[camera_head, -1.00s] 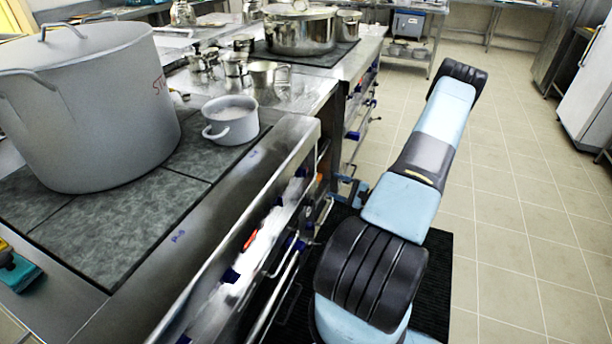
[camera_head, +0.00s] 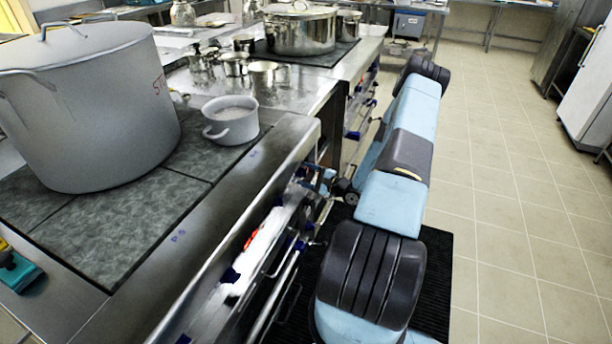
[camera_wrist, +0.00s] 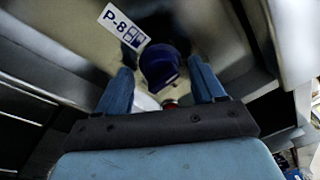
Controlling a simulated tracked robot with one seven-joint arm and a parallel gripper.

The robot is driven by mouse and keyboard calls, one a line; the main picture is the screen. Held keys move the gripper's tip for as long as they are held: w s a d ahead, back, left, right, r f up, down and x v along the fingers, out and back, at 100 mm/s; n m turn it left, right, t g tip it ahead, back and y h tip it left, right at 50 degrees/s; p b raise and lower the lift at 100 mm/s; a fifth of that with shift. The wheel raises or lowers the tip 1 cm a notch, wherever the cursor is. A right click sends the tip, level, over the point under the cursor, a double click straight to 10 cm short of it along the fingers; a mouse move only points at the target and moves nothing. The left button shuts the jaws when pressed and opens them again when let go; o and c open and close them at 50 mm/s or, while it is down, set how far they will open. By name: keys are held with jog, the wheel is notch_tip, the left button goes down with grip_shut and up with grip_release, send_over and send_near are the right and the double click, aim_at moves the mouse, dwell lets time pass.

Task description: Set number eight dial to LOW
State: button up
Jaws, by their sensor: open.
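The number eight dial (camera_wrist: 162,66) is a dark blue knob on the metal front panel in the wrist view. A white label (camera_wrist: 123,26) reading "P-8" sits beside it at the upper left. My gripper (camera_wrist: 159,76) is open, with one blue finger on each side of the dial. I cannot tell whether either finger touches it. The dial's pointer and setting cannot be read. In the head view my gripper is at the stove front, mostly hidden by my arm, and I cannot make out this dial there.
Other blue knobs (camera_head: 230,275) line the stove front (camera_head: 237,237), above a long rail. A large stockpot (camera_head: 95,110) and a small white pot (camera_head: 231,122) stand on the cooktop. Open tiled floor (camera_head: 510,220) lies to the right.

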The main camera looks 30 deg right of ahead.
jog(key=c, duration=1)
jog(key=shift+c, duration=0.2)
jog(key=shift+m, duration=0.3)
jog(key=m, duration=0.5)
jog(key=shift+g, duration=0.4)
jog(key=m, duration=0.5)
jog(key=shift+g, duration=0.3)
jog(key=m, duration=0.4)
jog(key=shift+w+d+r+m+g+y, duration=0.1)
jog(key=shift+d+m+g+y, duration=0.05)
jog(key=shift+m+g+y, duration=0.25)
jog(key=m, duration=0.4)
jog(key=shift+d+y, duration=0.1)
jog(key=shift+y, duration=0.2)
jog(key=shift+m, duration=0.4)
